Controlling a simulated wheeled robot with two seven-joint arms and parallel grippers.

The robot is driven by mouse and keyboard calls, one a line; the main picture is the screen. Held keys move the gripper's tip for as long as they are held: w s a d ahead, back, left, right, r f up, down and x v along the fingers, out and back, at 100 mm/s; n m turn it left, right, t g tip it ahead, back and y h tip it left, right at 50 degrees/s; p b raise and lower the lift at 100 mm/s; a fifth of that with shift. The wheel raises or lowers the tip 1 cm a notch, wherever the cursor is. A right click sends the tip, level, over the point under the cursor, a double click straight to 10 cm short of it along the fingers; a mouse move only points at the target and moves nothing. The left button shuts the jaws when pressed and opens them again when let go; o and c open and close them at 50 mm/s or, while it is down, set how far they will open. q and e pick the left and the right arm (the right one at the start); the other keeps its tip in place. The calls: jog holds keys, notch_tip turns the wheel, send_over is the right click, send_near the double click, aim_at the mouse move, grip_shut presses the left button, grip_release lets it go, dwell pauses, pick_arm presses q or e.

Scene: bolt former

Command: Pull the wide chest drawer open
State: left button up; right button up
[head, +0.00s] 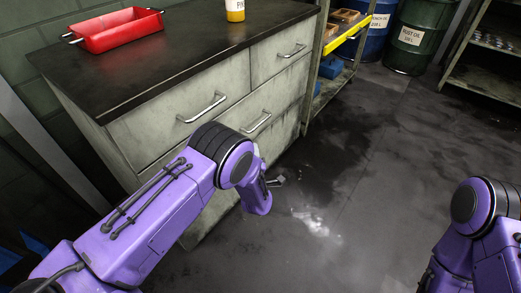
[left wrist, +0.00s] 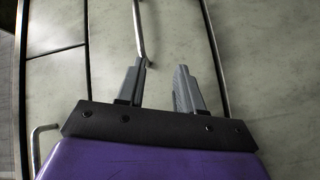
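The grey chest has a wide middle drawer (head: 284,102), which looks shut, below two smaller drawers. Its bar handle (head: 257,122) shows just above my left wrist; the handle also runs up the left wrist view (left wrist: 139,28). My left gripper (head: 279,181) is low in front of the chest, mostly hidden by my wrist in the head view. In the left wrist view its two fingers (left wrist: 160,72) are apart with nothing between their tips but the handle's near end, beside the left fingertip. I cannot tell whether they touch. My right gripper is out of view; only its arm shows.
The upper left drawer handle (head: 203,107) and upper right handle (head: 291,50) stick out above. A red tray (head: 117,31) and a yellow bottle (head: 235,10) stand on the dark top. A shelf cart (head: 345,38) is beside the chest. The floor in front is clear.

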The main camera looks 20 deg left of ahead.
aim_at(259, 124)
pick_arm(q)
jog(key=w+n+b, duration=0.1)
jog(key=w, duration=0.3)
jog(key=w+r+n+t+b, duration=0.1)
jog(key=w+b, duration=0.1)
jog(key=w, duration=0.2)
jog(key=w+a+r+n+y+b, duration=0.1)
jog(key=w, duration=0.3)
jog(key=shift+w+r+b, duration=0.15)
jog(key=shift+b, duration=0.2)
jog(key=shift+w+a+r+t, duration=0.1)
jog(key=shift+w+r+t, duration=0.05)
jog(key=shift+w+t, duration=0.2)
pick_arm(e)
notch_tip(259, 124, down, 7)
pick_arm(q)
grip_shut()
